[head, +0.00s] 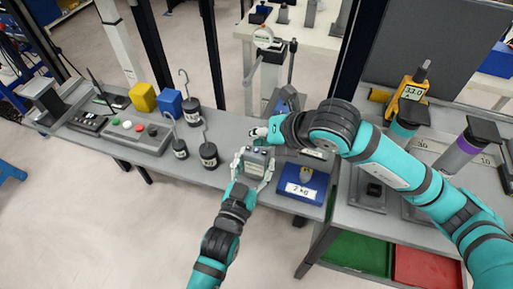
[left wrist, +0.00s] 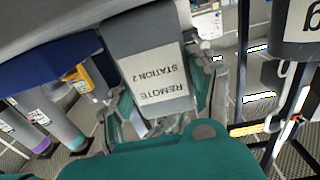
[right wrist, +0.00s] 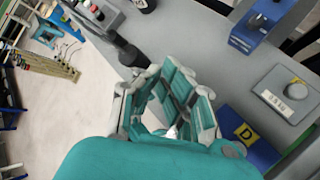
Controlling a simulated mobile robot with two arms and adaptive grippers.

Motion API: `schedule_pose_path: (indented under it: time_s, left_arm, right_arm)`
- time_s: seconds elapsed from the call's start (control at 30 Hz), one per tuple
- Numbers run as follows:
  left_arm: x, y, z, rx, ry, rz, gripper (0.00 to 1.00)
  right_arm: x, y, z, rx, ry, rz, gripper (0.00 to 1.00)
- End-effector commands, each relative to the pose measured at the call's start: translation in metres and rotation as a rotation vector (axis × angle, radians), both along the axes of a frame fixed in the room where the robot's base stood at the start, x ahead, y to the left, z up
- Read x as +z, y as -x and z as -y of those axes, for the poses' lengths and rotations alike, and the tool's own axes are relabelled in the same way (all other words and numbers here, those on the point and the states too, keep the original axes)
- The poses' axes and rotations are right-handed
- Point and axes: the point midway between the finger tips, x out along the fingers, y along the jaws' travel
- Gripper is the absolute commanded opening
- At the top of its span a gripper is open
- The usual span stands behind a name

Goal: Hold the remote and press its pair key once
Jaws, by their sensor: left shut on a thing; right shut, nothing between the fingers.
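The remote (head: 257,161) is a small grey box in my left gripper (head: 253,172), whose fingers close on its two sides. It is held over the front edge of the grey bench. In the left wrist view the remote (left wrist: 150,65) shows a label reading "REMOTE STATION 2", upside down. Small bluish keys show on its upper end in the head view; which is the pair key I cannot tell. My right gripper (head: 258,133) is shut and empty, just beyond the remote. Its closed fingers (right wrist: 177,125) fill the middle of the right wrist view; whether they touch the remote is unclear.
A blue scale (head: 302,186) marked 2 kg stands right of the remote. Several dark hooked weights (head: 208,155), a button panel (head: 137,130), a yellow cube (head: 143,97) and a blue cube (head: 170,102) are on the left bench. The floor in front is clear.

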Motion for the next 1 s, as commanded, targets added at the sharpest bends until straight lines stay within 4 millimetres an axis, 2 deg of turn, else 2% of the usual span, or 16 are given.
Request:
schedule_pose_path:
  time_s: [1.0]
  left_arm:
    - [-0.0002,0.0000,0.0000,0.000,0.000,0.000,0.19]
  right_arm:
    - [-0.0098,0.0002,-0.0001,0.000,0.000,0.000,0.00]
